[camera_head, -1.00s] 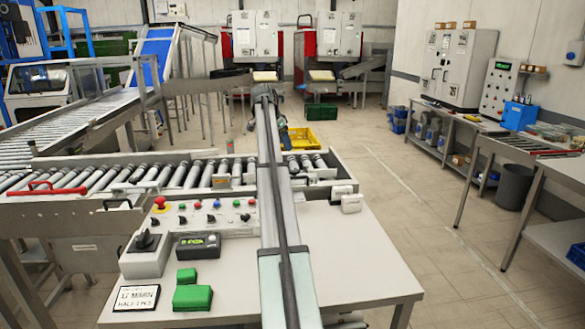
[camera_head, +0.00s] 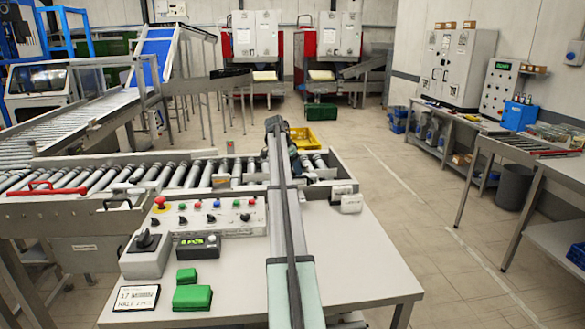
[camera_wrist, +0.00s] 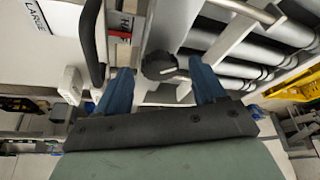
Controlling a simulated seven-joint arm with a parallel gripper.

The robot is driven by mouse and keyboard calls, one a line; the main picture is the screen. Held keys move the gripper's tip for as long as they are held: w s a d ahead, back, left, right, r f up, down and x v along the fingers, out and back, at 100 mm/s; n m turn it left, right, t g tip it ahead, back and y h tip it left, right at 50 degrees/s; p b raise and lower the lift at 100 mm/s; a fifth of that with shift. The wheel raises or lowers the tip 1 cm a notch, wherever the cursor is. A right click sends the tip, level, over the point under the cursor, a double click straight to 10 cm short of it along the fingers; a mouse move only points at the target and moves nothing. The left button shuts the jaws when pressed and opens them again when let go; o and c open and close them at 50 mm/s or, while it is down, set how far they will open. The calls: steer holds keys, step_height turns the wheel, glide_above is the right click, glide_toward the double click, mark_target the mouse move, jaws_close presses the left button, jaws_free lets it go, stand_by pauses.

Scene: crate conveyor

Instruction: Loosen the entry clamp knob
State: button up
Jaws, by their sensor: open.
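A black lobed knob (camera_wrist: 160,65) on a metal bracket shows in the wrist view, beside the grey rollers. I take it for the clamp knob. My gripper (camera_wrist: 160,72) is open, with one blue finger to the left of the knob and one to the right. The knob appears between them with gaps on both sides; I cannot tell whether the fingers are level with it. In the head view my own arm hides the gripper and the knob.
The roller conveyor (camera_head: 150,177) runs left of my arm. The control box (camera_head: 218,220), green blocks (camera_head: 193,297) and a white sign (camera_head: 136,298) are on the table. A yellow crate (camera_head: 305,139) lies beyond. A black curved handle (camera_wrist: 91,40) is close to the left finger.

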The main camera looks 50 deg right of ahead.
steer(key=shift+c, duration=0.2)
steer(key=c, duration=1)
steer(key=shift+n, duration=0.4)
steer(key=n, duration=0.1)
steer(key=n+t, duration=0.1)
steer(key=n, duration=0.1)
steer(key=n+t, duration=0.1)
steer(key=shift+s, duration=0.3)
steer(key=shift+s+d+n+t, duration=0.1)
steer(key=shift+n+t, duration=0.4)
steer(key=shift+n, duration=0.9)
steer(key=shift+s+n+t, duration=0.1)
steer(key=shift+n+t, duration=0.4)
steer(key=shift+n, duration=0.9)
steer(key=shift+y, duration=0.3)
steer(key=o, duration=1)
